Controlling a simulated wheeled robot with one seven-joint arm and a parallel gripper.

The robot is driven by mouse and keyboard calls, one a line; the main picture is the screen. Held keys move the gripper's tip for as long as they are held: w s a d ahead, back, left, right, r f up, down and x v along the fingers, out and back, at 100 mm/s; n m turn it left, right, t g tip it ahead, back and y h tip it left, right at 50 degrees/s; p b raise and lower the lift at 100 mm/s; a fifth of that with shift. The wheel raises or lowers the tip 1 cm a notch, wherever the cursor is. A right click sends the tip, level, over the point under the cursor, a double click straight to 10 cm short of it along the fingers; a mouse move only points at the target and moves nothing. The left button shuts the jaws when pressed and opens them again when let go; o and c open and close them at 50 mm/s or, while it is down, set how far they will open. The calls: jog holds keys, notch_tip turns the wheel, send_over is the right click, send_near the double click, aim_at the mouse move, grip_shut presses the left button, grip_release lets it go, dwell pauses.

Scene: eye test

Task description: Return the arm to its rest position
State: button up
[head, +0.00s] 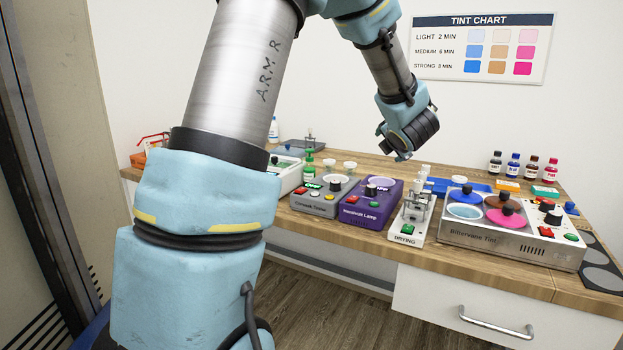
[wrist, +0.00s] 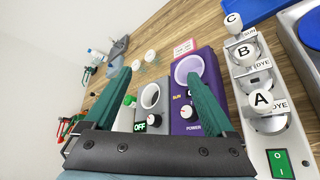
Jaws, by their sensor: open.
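My arm (head: 245,85) rises large in the left and centre of the head view and bends over at the top. Its far end (head: 408,128) hangs above the back of the bench, clear of the devices; the fingers cannot be made out there. In the wrist view my gripper (wrist: 158,75) shows two green fingers spread wide apart, with nothing between them. Beyond the fingers are a grey tester and a purple lamp box (wrist: 200,90), seen tilted.
The wooden bench (head: 400,245) carries a grey tester (head: 322,205), a purple lamp (head: 370,205), a drying stand (head: 412,220) with lettered knobs, and a tint station (head: 510,240) with coloured lids. Small bottles (head: 514,163) stand behind. A tint chart (head: 482,48) hangs on the wall.

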jog(key=s+a+f+m+g, duration=0.6)
jog(key=s+a+f+m, duration=0.1)
jog(key=s+a+m, duration=0.5)
jog(key=s+a+f+m+g+y, duration=0.1)
jog(key=s+a+f+m+g, duration=0.5)
jog(key=s+a+m, duration=0.7)
notch_tip(320, 180, down, 2)
jog(key=shift+s+a+f+m, duration=0.15)
jog(key=shift+a+m, duration=0.15)
jog(key=shift+a, duration=0.4)
